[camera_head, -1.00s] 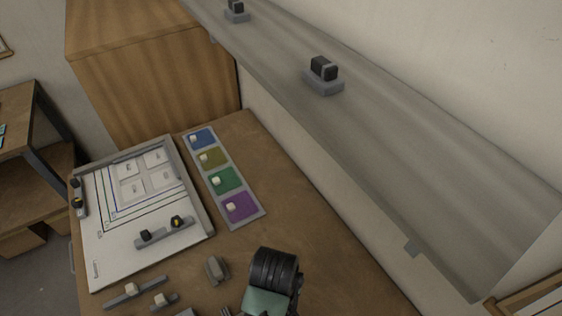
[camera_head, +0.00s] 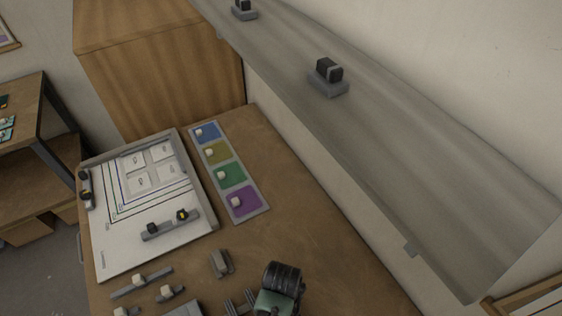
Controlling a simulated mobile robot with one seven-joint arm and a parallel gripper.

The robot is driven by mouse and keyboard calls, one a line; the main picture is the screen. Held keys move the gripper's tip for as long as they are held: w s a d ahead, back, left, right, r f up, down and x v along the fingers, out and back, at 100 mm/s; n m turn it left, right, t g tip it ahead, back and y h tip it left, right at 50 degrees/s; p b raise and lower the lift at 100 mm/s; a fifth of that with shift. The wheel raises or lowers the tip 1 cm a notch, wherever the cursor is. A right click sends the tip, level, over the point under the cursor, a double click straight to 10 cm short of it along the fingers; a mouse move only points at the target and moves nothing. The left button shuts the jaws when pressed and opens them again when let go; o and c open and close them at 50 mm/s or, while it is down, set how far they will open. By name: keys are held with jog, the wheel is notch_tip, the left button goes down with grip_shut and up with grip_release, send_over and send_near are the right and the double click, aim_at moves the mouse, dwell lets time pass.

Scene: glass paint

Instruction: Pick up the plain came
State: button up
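Grey bars that look like cames lie at the front left of the brown table. A long one with a pale knob (camera_head: 140,281) lies below the white board, and a shorter one with a pale knob (camera_head: 169,293) lies beside it. I cannot tell for sure which is the plain came. Another bar with dark and yellow-marked knobs (camera_head: 170,225) lies on the board. My gripper (camera_head: 240,303) is low at the front edge of the view, to the right of these bars. Its two grey fingers look apart, with nothing seen between them.
A grey block (camera_head: 221,264) stands just behind my gripper. The white board (camera_head: 120,250) has a raised frame. A strip of coloured pads (camera_head: 266,209) lies right of it. A grey shelf (camera_head: 420,170) overhangs on the right. The table right of the strip is clear.

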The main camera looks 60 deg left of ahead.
grip_shut()
dwell(1.4)
